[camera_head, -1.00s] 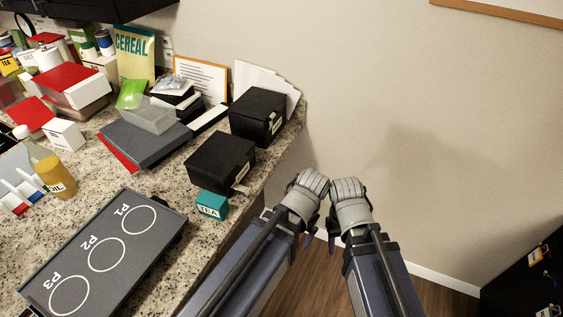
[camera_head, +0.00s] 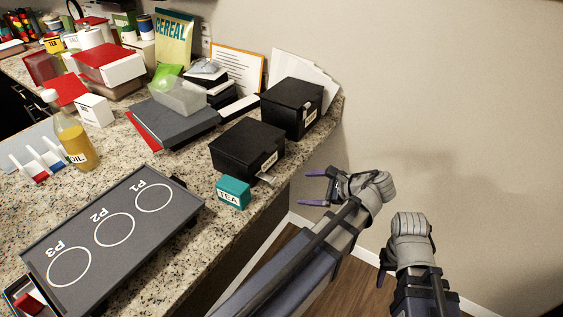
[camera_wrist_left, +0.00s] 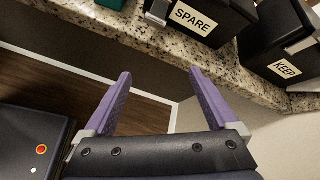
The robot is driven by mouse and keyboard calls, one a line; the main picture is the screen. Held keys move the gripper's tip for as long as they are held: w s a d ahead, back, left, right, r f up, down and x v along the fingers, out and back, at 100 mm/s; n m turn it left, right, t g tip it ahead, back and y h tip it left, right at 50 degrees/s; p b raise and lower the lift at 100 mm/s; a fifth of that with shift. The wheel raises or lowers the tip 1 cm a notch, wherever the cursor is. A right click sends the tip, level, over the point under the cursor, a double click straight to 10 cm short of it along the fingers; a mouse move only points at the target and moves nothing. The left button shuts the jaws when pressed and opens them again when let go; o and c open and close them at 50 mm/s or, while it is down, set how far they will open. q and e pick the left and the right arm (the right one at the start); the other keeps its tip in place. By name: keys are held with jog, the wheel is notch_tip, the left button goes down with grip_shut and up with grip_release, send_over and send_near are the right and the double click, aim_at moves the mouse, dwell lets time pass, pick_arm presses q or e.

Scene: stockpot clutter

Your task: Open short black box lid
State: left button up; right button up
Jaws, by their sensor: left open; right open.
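Two lidded black boxes stand at the counter's right end, both shut. The nearer, lower-looking one (camera_head: 240,147) is labelled SPARE in the left wrist view (camera_wrist_left: 228,20) and has a grey metal piece at its front. The farther one (camera_head: 287,100) is labelled KEEP in the left wrist view (camera_wrist_left: 268,38). My left gripper (camera_head: 312,188) is open and empty, off the counter's edge, right of the nearer box. Its spread purple fingers show in the left wrist view (camera_wrist_left: 160,74). My right gripper (camera_head: 408,245) is farther right, over the floor; its fingers are mostly hidden.
A teal TEA box (camera_head: 233,192) stands close in front of the nearer black box. A grey P1-P3 tray (camera_head: 135,215) lies at the counter's front. Books, a clear tub (camera_head: 180,97) and papers crowd behind.

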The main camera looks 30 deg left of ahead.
aim_at(275, 149)
pick_arm(q)
jog(key=shift+w+a+r+m+y+b, duration=0.7)
jog(key=shift+w+a+m+y+b, duration=0.35)
jog(key=shift+a, duration=1.15)
jog(key=shift+w+a+r+m+y+b, duration=0.9)
jog(key=shift+a+y, duration=0.4)
jog(key=shift+a, duration=0.85)
jog(key=shift+w+a+r+m+y+b, duration=0.55)
jog(key=shift+w+a+m+y+b, duration=0.45)
jog(key=shift+a, duration=1.2)
jog(key=shift+s, duration=0.25)
pick_arm(e)
notch_tip(275, 149, down, 8)
pick_arm(q)
grip_shut()
